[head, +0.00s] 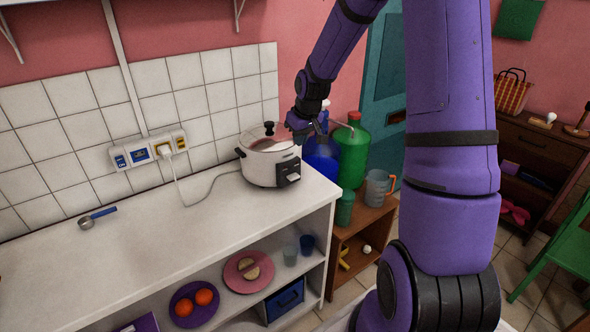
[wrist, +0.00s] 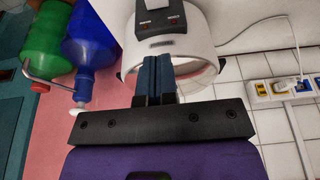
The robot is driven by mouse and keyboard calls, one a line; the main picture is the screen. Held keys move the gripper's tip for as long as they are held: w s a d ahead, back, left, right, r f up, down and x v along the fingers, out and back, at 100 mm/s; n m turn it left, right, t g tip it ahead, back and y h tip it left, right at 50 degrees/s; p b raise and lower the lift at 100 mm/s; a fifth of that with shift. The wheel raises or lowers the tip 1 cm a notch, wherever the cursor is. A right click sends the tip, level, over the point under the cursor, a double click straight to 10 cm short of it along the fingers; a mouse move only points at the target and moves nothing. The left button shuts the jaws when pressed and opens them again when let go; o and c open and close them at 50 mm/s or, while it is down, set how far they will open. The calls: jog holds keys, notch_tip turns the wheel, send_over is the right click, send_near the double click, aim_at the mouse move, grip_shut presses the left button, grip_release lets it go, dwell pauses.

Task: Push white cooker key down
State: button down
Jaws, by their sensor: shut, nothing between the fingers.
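The white rice cooker (head: 262,164) stands at the right end of the counter, with a glass lid and black knob. Its dark front panel (head: 287,172) faces right and carries the small pale key (head: 293,178). In the wrist view the panel (wrist: 160,18) is at the top, with a pale bar that looks like the key (wrist: 160,43). My gripper (head: 309,130) is above and to the right of the cooker. In the wrist view its blue fingers (wrist: 157,60) are together, empty, and point toward the panel. Whether they touch the cooker cannot be told.
A green bottle (head: 353,150) and a blue bottle (head: 322,160) stand just right of the cooker. A power strip (head: 148,150) on the tiled wall holds the plugged cord (head: 205,188). A measuring scoop (head: 97,217) lies at left. The middle of the counter (head: 150,240) is clear.

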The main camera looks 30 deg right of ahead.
aim_at(294, 177)
jog(key=x, duration=1.2)
jog(key=shift+s+f, duration=0.3)
jog(key=shift+f, duration=0.75)
jog(key=shift+f, duration=0.1)
jog(key=shift+f, duration=1)
jog(key=shift+r, duration=0.15)
notch_tip(294, 177, up, 4)
jog(key=shift+r, duration=0.1)
jog(key=v, duration=0.9)
jog(key=shift+r, duration=0.3)
